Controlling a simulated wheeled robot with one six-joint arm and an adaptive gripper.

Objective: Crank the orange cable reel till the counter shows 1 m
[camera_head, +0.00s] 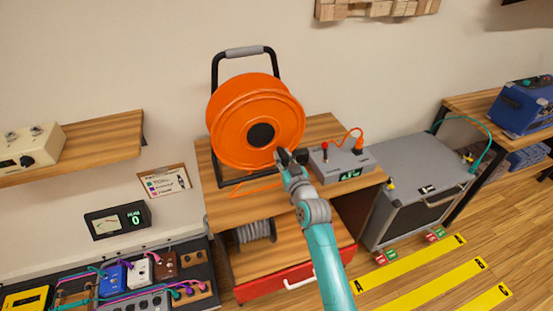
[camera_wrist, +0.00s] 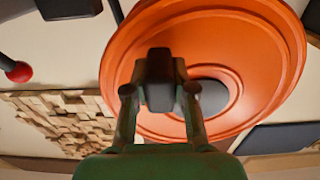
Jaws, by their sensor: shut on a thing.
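The orange cable reel (camera_head: 228,110) stands upright in a black frame with a grey top grip on the wooden bench. Its round face and dark hub also show in the wrist view (camera_wrist: 125,60). My gripper (camera_head: 288,158) is at the lower right of the reel's face. It is shut on the dark crank handle (camera_wrist: 160,75), which sits between my fingers in the wrist view; in the head view my fingers mostly hide it. A grey box (camera_head: 328,163) with a small green display (camera_head: 350,174) stands right of the reel; its digits are too small to read surely.
An orange plug and a red-tipped lever (camera_head: 325,148) stand up from the grey box, close to my arm. A grey amp cabinet (camera_head: 415,170) is at the right. A spool (camera_head: 255,230) sits on the shelf below. Pedals fill a board at the lower left.

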